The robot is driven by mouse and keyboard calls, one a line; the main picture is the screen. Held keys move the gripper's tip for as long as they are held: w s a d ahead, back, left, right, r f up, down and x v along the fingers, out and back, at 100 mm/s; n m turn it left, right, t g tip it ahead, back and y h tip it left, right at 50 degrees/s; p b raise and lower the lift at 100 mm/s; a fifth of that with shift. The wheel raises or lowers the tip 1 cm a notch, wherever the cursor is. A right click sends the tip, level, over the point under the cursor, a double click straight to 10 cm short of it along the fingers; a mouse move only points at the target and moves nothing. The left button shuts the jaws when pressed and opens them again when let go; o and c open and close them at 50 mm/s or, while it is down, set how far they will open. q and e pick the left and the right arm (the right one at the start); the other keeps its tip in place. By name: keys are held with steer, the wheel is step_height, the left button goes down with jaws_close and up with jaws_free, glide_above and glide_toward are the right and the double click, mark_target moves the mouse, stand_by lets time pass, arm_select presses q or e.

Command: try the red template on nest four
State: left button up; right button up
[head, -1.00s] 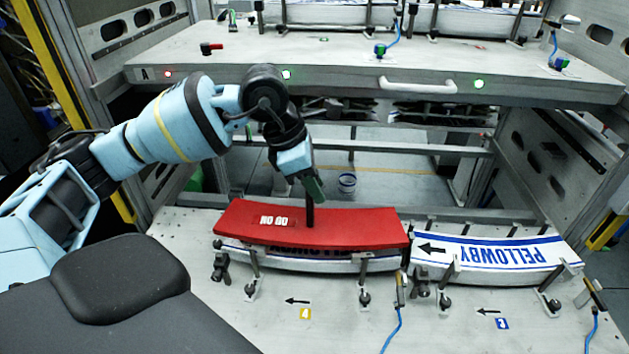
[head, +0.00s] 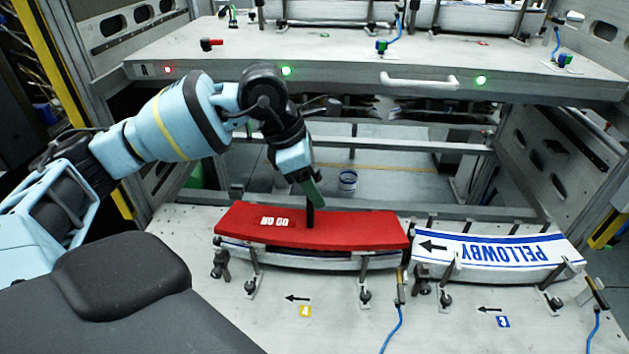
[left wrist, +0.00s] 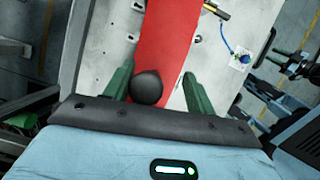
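The red template (head: 350,229), marked NO GO, lies on nest four (head: 345,261), above the yellow tag (head: 305,312). A pale edge shows beneath it, too thin to judge how closely it fits. My left gripper (head: 313,192) is over the template's dark handle. In the left wrist view, the handle's round knob (left wrist: 147,88) stands between the green fingers of that gripper (left wrist: 157,90). It is close to the left finger, with a clear gap at the right one.
A neighbouring nest at the right holds a white PELLOWBY label (head: 490,250). Clamps and posts line both nests, and a blue hose (head: 394,333) runs in front. A shelf with a white handle (head: 419,81) is behind. A black padded shape fills the lower left.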

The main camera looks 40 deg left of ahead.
arm_select(q)
steer(key=v, duration=0.7)
steer(key=shift+r, duration=0.25)
steer(key=shift+s+a, duration=0.1)
